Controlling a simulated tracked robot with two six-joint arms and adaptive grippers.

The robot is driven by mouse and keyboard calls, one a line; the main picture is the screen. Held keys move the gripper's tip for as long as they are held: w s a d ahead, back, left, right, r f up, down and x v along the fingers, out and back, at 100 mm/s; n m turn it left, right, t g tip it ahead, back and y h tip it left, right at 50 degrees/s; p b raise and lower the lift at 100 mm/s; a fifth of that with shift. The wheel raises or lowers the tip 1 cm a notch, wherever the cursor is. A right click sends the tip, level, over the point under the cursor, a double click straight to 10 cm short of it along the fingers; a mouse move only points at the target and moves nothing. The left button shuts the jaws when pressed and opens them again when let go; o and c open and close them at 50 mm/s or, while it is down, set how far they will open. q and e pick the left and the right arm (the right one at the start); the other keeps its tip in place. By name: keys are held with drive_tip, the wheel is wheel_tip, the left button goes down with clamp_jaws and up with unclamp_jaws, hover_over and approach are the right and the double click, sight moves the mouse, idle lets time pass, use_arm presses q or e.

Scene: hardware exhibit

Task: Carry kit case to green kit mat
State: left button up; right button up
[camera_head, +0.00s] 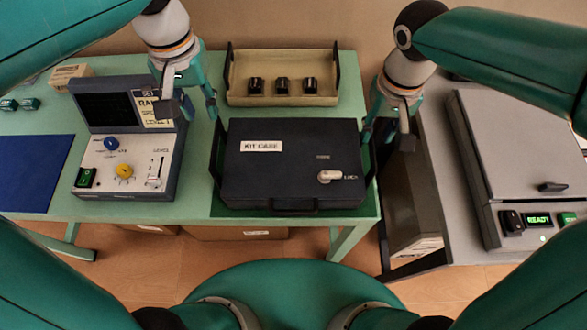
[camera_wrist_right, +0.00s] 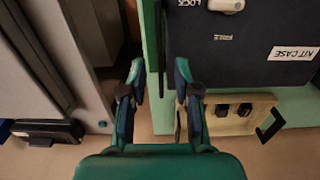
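The dark kit case (camera_head: 290,170) lies closed on the table, with a white label and a pale latch on its lid. Dark green mat (camera_head: 367,204) shows at its right and front edges; the rest of the mat is hidden under the case. Dark upright handles stand at the case's left and right sides. My left gripper (camera_head: 189,109) is open and empty above the gap between the control panel and the case's left side. My right gripper (camera_head: 387,137) is open by the case's right side. In the right wrist view its fingers (camera_wrist_right: 160,78) are apart beside the case (camera_wrist_right: 250,40).
A beige tray (camera_head: 320,98) with several dark blocks stands behind the case. A control panel (camera_head: 110,180) and a blue mat (camera_head: 35,172) are to the left. A grey machine (camera_head: 520,140) with a READY display stands on a separate bench to the right, across a gap.

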wheel_tip(320, 180, up, 7)
drive_tip(key=shift+f, duration=0.2)
idle(0.4)
